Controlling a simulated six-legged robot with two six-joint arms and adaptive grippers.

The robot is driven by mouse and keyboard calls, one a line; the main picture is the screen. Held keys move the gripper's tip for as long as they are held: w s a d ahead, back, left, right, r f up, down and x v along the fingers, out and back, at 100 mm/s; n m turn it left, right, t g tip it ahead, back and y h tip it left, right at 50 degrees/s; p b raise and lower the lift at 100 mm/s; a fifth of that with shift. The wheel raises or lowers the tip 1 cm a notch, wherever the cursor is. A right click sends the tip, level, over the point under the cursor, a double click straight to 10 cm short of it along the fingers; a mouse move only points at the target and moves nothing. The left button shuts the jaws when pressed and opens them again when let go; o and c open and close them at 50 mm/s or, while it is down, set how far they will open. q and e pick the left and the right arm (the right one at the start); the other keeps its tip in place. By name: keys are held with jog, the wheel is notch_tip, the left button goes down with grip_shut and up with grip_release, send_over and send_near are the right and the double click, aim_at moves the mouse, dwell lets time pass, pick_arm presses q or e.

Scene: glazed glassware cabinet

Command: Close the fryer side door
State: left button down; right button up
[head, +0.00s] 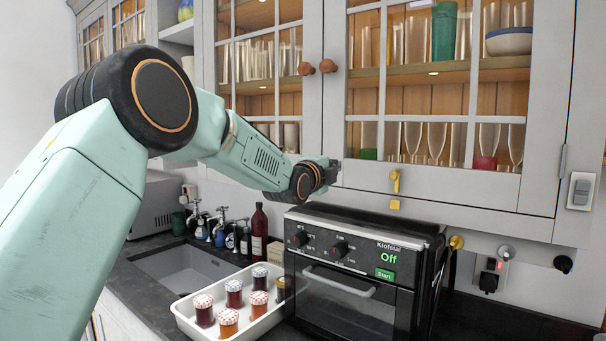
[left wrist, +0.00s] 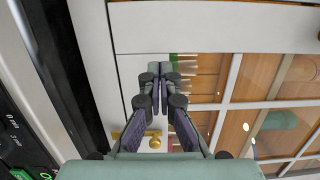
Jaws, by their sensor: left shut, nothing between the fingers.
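The fryer (head: 345,295), a black countertop appliance reading "Off", stands under the cabinet at the right. Above it is the right glazed cabinet door (head: 465,178), pale grey with a wooden knob (head: 328,66); it also shows close up in the left wrist view (left wrist: 236,70). It looks shut or nearly shut; I cannot tell whether a small gap is left. My left gripper (head: 333,172) is shut and empty at the door's lower left corner. In the left wrist view its fingertips (left wrist: 160,68) overlap the door frame; contact is unclear. My right gripper is out of view.
A yellow latch (head: 396,181) sits at the door's lower edge. The left glazed door (head: 312,110) is beside it. Below are a white tray (head: 262,326) of jars, a dark bottle (head: 259,228), a sink (head: 190,268) and taps. Glassware stands behind the panes.

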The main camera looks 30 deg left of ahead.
pick_arm(q)
jog(key=s+b, duration=0.3)
jog(key=s, duration=0.6)
jog(key=shift+s+a, duration=0.25)
jog(key=shift+s, duration=0.1)
